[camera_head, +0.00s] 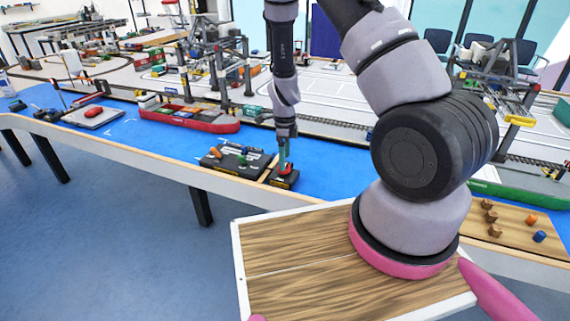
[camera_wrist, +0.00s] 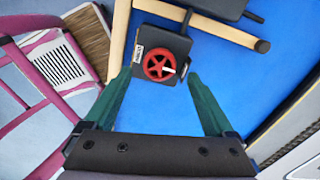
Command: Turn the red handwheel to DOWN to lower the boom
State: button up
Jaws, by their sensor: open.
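The red handwheel (camera_wrist: 159,66) sits on a small black box (camera_wrist: 176,43) at the table's front edge. A white mark on the wheel points to the right in the wrist view. A white label (camera_wrist: 138,55) is on the box beside the wheel; its text is too small to read. My gripper (camera_wrist: 159,78) is open, with its green fingers on either side of the wheel in the wrist view and no clear contact. In the head view my gripper (camera_head: 285,150) points down just over the box (camera_head: 284,180) and mostly hides the wheel.
A larger black panel (camera_head: 235,160) with small coloured controls lies left of the box. A red ship (camera_head: 190,118) sits on the blue surface behind. Gantry cranes stand at left (camera_head: 205,60) and right (camera_head: 495,65). A wooden board with small blocks (camera_head: 515,228) is at right.

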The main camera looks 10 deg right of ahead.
jog(key=shift+f, duration=1.5)
jog(key=c, duration=1.4)
